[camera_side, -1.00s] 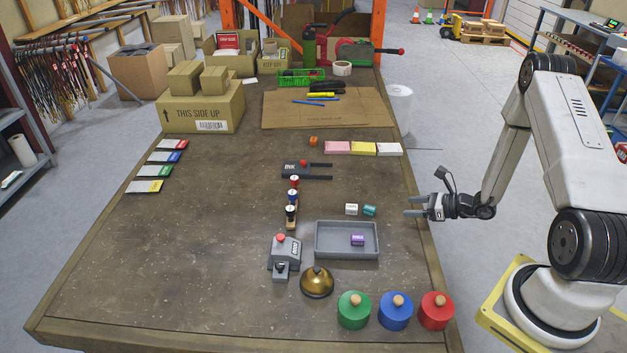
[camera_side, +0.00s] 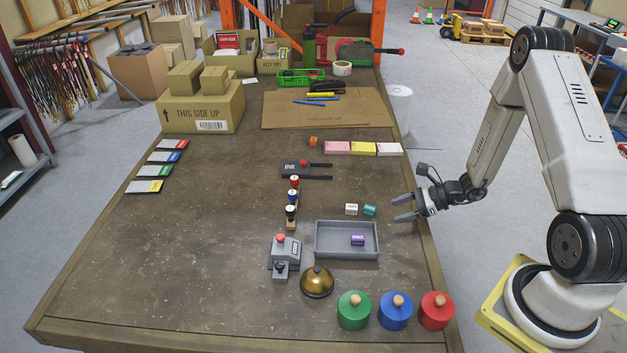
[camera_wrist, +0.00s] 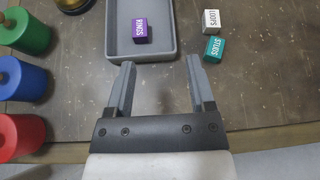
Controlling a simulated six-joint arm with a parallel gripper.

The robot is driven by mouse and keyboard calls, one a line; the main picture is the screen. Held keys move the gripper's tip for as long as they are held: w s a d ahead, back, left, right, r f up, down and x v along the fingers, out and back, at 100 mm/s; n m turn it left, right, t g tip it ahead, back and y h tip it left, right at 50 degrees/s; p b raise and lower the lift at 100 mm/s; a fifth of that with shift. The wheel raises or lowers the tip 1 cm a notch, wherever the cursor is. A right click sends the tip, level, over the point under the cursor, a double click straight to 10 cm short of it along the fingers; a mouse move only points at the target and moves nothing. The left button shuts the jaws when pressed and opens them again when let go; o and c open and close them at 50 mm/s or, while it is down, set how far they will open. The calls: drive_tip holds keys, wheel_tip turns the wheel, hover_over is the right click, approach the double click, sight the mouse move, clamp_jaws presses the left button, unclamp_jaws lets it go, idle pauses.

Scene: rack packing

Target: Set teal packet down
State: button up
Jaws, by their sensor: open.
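The teal packet (camera_side: 369,210) lies on the table just behind the grey tray, beside a white packet (camera_side: 351,209). In the wrist view the teal packet (camera_wrist: 214,49) shows lettering on top, and the white packet (camera_wrist: 211,20) is close to it. A purple packet (camera_side: 357,240) lies inside the grey tray (camera_side: 318,245). My gripper (camera_side: 398,207) is open and empty, to the right of the teal packet at the table's right edge. In the wrist view no object is between its fingers (camera_wrist: 160,92).
Green (camera_side: 354,312), blue (camera_side: 395,312) and red (camera_side: 436,312) round knobbed containers stand at the front right. A brass bell (camera_side: 317,284), a grey device with a red button (camera_side: 285,252) and a stamp stand (camera_side: 292,217) are left of the tray.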

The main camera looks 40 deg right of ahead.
drive_tip(key=s+a+r+n+g+h, duration=0.3)
drive_tip(key=a+r+n, duration=0.4)
drive_tip(key=n, duration=0.6)
drive_tip(key=s+a+r+n+g+h, duration=0.3)
drive_tip(key=a+r+n, duration=0.4)
drive_tip(key=n, duration=0.6)
drive_tip(key=shift+s+a+r+n+h, duration=0.3)
drive_tip(key=shift+s+r+h, duration=0.25)
drive_tip(key=shift+h, duration=0.55)
drive_tip(key=shift+f, duration=0.1)
drive_tip(key=shift+c, duration=0.7)
